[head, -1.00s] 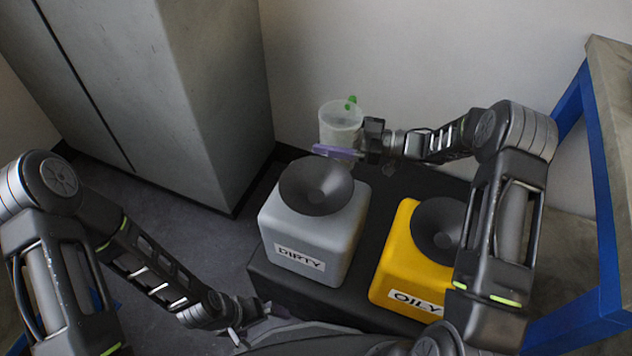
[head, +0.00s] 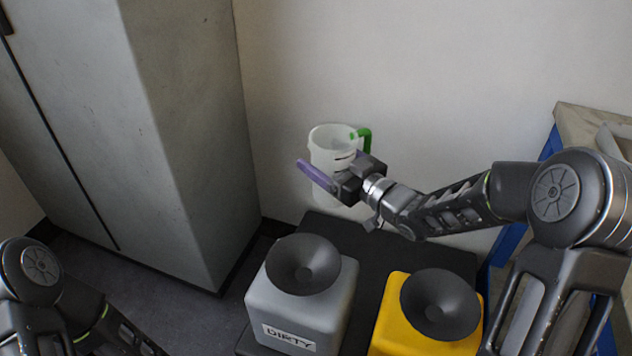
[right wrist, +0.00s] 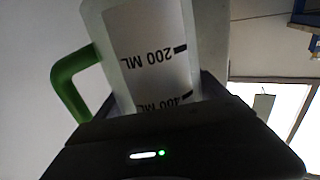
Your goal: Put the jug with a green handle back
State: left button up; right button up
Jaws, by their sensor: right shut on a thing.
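The jug (head: 328,150) is pale and translucent with a green handle (head: 365,140). It is held up in front of the back wall, beyond the two vessels. My right gripper (head: 325,178) is shut on it, with a purple finger showing across its near side. In the right wrist view the jug (right wrist: 150,50) shows "200 ML" and "400 ML" marks upside down, with the green handle (right wrist: 75,82) at the left.
A grey vessel labelled DIRTY (head: 300,312) and a yellow vessel (head: 385,335), each with a black funnel, stand on a dark platform (head: 425,252). A grey cabinet (head: 190,130) stands at the left. A bench with a blue frame (head: 590,125) is at the right.

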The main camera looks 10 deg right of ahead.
aim_at(338, 165)
jog(key=shift+s+d+r+m+t+h, duration=0.1)
jog(key=shift+s+d+m+t+h, duration=0.25)
jog(key=shift+s+h, duration=0.3)
jog(key=shift+s+d+r+m+t+h, duration=0.1)
jog(key=shift+s+d+m+h, duration=0.1)
jog(key=shift+s+m+h, duration=0.35)
jog(key=shift+s+d+r+m+t+h, duration=0.1)
jog(key=shift+s+d+m+t+h, duration=0.2)
jog(key=shift+s+h, duration=0.35)
